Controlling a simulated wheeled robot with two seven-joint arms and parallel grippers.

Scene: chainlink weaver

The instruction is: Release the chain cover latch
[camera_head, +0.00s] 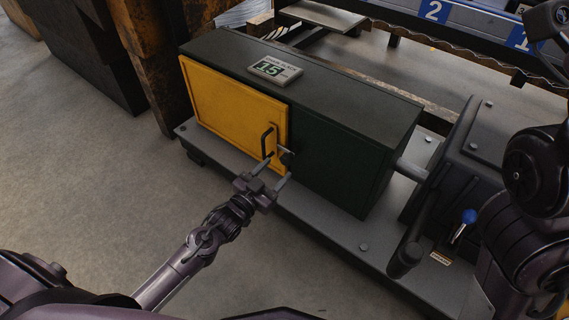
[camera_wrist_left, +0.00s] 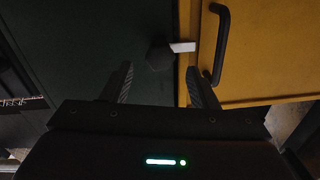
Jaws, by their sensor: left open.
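The yellow chain cover (camera_head: 225,108) is shut flush on the front of a dark green housing (camera_head: 335,150). A black bar handle (camera_head: 266,142) stands near the cover's right edge; it also shows in the left wrist view (camera_wrist_left: 223,40). Beside it is the latch (camera_head: 287,157), a black knob with a pale metal bar. In the left wrist view the latch knob (camera_wrist_left: 159,55) sits on the green side and its bar reaches across the seam onto the yellow cover. My left gripper (camera_head: 277,171) is open and empty, its fingertips (camera_wrist_left: 161,80) just short of the latch and either side of it.
A counter display (camera_head: 275,69) reading 15 lies on the housing top. A grey base plate (camera_head: 325,228) runs along the front. A black-gripped lever (camera_head: 407,255) and a blue-knobbed lever (camera_head: 465,222) stand at right. Timber blocks (camera_head: 160,65) stand at left. The floor at left is clear.

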